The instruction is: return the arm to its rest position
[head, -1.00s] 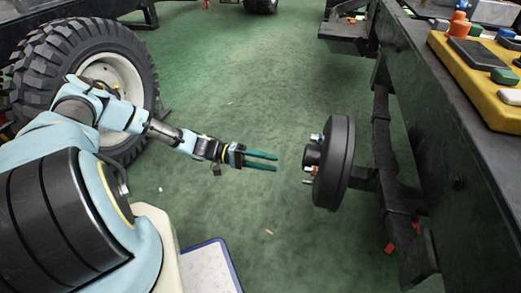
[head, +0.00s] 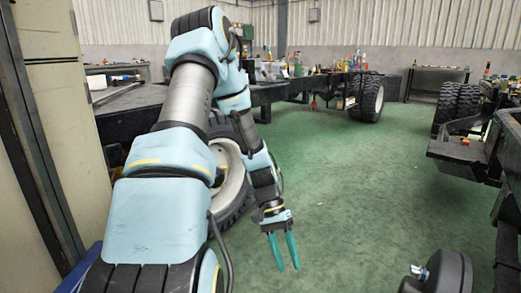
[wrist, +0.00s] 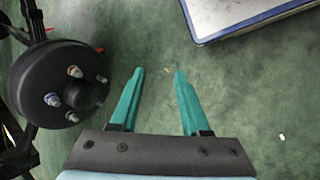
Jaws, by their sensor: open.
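My light-blue arm rises at the left of the head view and bends down, with my gripper (head: 287,252) hanging over the green floor. Its two teal fingers point down and stand apart with nothing between them. In the wrist view my gripper (wrist: 155,78) is also open and empty above the floor. The black wheel hub (head: 440,272) is at the bottom right of the head view, apart from my gripper. The hub (wrist: 62,85) with its studs shows at the left of the wrist view.
A large tyre (head: 232,185) stands behind my arm. A chassis frame (head: 275,92) runs across the back, and another chassis part (head: 460,152) is at the right. A pale panel with a blue edge (wrist: 235,15) lies at the wrist view's top right. The middle floor (head: 365,180) is clear.

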